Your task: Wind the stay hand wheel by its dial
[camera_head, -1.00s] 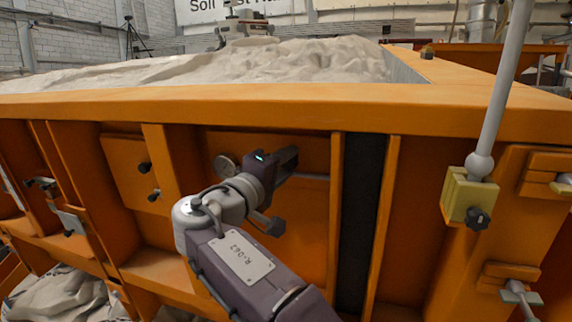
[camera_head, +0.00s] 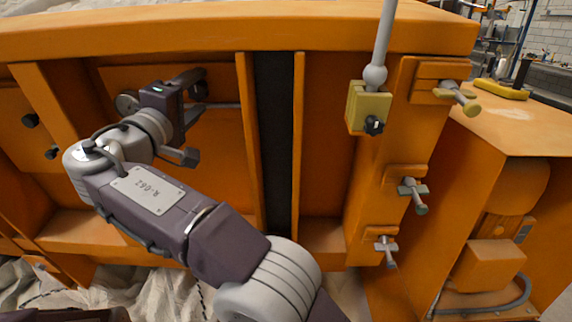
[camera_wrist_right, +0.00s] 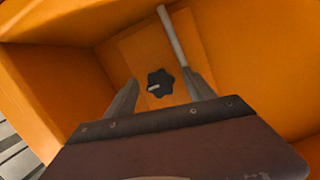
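My right gripper (camera_head: 196,118) is in front of a recessed orange panel (camera_head: 222,140) on the sandbed's side. Its two fingers are apart with nothing between them. In the right wrist view the open gripper (camera_wrist_right: 163,98) faces a black lobed hand wheel (camera_wrist_right: 160,83) with a pale mark, apart from the fingers. A grey rod (camera_wrist_right: 172,38) runs above it. In the head view a round grey disc (camera_head: 126,103), possibly a dial, shows just left of the gripper. The arm and gripper hide what lies behind them. My left gripper is out of view.
A yellow block (camera_head: 358,104) with a black knob (camera_head: 373,125) holds a pale rod (camera_head: 384,38) at right. Several T-handles, one here (camera_head: 413,190), stick out beside it. Upright orange ribs (camera_head: 247,140) and a black strip (camera_head: 274,140) stand right of the gripper.

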